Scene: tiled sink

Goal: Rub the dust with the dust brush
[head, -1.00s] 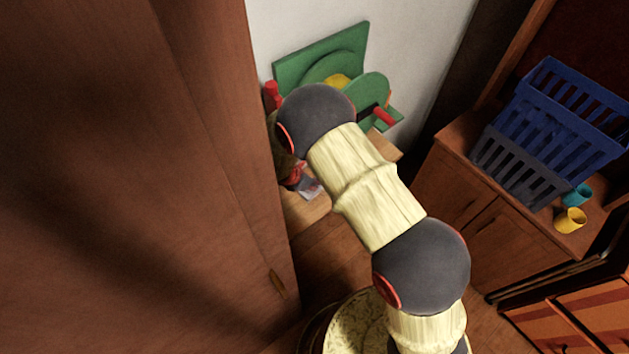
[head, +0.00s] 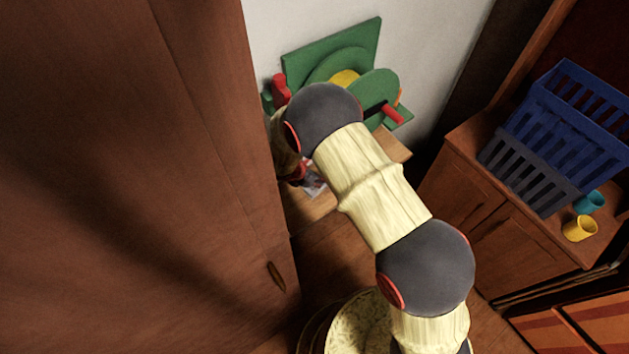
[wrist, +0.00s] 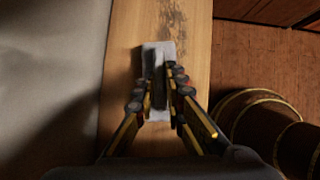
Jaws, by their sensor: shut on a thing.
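The dust brush (wrist: 148,62) shows in the wrist view as a pale grey block with a darker upright part in its middle. My gripper (wrist: 161,88) is shut on that part. The pale block lies over the light wooden surface (wrist: 124,90); I cannot tell whether it touches it. Faint grey specks that look like dust (wrist: 172,14) show on the wood just beyond the brush. In the head view my arm hides most of the gripper, and a small pale patch (head: 315,188) shows beside it over the wood.
A tall brown cabinet (head: 130,180) stands close on the left. A green toy-like machine (head: 345,60) with red handles stands against the wall. At the right, a blue basket (head: 570,120), a teal cup (head: 590,202) and a yellow cup (head: 579,229) stand on a wooden cabinet.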

